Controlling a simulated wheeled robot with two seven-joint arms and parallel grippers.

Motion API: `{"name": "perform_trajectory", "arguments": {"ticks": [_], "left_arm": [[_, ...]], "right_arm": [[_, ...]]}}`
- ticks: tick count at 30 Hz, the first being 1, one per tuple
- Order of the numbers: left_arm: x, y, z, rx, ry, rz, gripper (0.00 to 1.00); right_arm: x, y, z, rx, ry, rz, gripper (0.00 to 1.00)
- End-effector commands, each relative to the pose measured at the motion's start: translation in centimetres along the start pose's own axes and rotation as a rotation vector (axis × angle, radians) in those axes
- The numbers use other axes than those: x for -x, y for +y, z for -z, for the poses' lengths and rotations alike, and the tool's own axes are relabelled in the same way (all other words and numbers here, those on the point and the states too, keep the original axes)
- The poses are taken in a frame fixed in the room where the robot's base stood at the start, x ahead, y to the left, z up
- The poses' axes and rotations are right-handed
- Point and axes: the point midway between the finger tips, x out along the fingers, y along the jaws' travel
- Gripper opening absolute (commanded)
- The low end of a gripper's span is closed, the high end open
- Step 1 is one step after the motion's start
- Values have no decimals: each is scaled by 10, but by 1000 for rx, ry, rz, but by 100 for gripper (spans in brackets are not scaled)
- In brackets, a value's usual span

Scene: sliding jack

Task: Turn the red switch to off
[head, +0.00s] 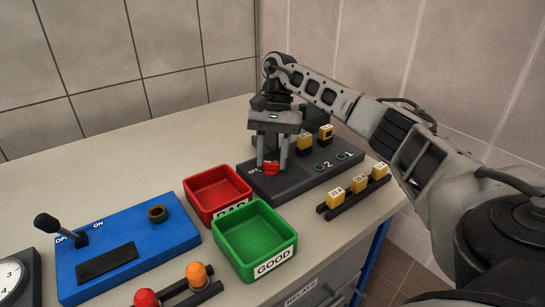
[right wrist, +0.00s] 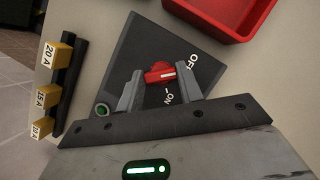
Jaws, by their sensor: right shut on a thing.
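The red switch (head: 271,168) sits on the dark panel (head: 290,188) at the back of the table. It also shows in the right wrist view (right wrist: 159,72), with a white mark that points to the right, between the OFF label (right wrist: 193,60) and the ON label (right wrist: 169,97). My right gripper (head: 271,160) points down over the switch, its two fingers on either side of it, shut on it. My left gripper is not in view.
A red bin (head: 217,175) and a green bin (head: 236,240) stand in front and left of the panel. A black rail with yellow fuses (head: 335,196) lies to the right. A blue box with a lever (head: 75,275) is at the left.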

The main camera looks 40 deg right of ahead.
Motion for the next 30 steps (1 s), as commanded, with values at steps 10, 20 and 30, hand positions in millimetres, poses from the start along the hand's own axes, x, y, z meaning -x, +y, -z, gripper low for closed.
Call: {"name": "perform_trajectory", "arguments": {"ticks": [10, 20, 30], "left_arm": [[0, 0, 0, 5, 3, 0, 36], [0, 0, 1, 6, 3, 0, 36], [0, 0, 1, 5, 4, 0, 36]], "right_arm": [[2, -1, 0, 78, 5, -27, 14], [2, -1, 0, 85, 6, -30, 14], [1, -1, 0, 84, 3, -32, 58]]}}
